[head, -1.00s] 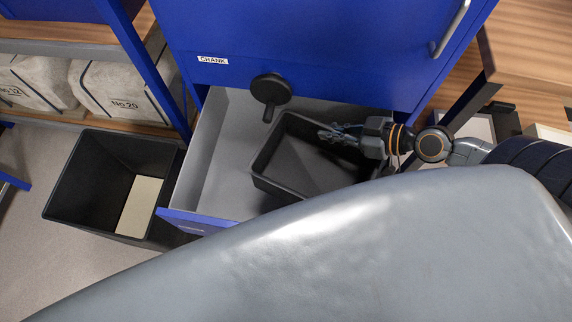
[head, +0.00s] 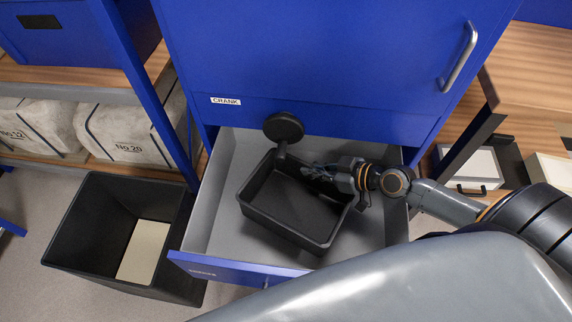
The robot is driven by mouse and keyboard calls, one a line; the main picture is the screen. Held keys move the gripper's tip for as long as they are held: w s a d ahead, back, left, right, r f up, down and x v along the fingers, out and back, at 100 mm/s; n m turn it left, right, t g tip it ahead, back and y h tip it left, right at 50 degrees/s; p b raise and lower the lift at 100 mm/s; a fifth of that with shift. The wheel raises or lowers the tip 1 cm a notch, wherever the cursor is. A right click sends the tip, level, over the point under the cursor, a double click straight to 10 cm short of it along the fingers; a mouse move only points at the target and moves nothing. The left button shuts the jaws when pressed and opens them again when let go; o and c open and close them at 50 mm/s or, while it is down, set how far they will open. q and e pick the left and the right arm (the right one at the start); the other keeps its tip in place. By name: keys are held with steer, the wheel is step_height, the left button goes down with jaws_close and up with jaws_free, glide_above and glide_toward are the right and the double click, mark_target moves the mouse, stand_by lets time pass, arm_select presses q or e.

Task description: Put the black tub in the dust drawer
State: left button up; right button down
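The black tub (head: 284,232) is an open, empty-looking rectangular box, turned at an angle within the open dust drawer (head: 208,200) in the head view. Its base is hidden, so I cannot tell whether it rests on the drawer floor. The drawer is grey inside with a blue front and is pulled out below the blue cabinet. My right gripper (head: 322,173) reaches in from the right over the tub's back rim. Its fingertips are small and dark against the tub, and I cannot tell whether they are closed on the rim. My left gripper is out of view.
A black crank (head: 284,128) sticks out of the cabinet (head: 320,60) just above the tub's back corner. A larger black bin (head: 90,225) with a pale slab inside stands on the floor left of the drawer. Shelves with wrapped blocks (head: 125,135) are at the left.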

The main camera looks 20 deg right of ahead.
mark_target(285, 173)
steer(key=x, duration=0.5)
steer(key=shift+w+r, duration=0.1)
steer(key=shift+w, duration=0.05)
steer(key=shift+w+a+f, duration=0.3)
steer(key=shift+w+a, duration=0.05)
steer(key=x, duration=0.3)
steer(key=shift+f, duration=0.4)
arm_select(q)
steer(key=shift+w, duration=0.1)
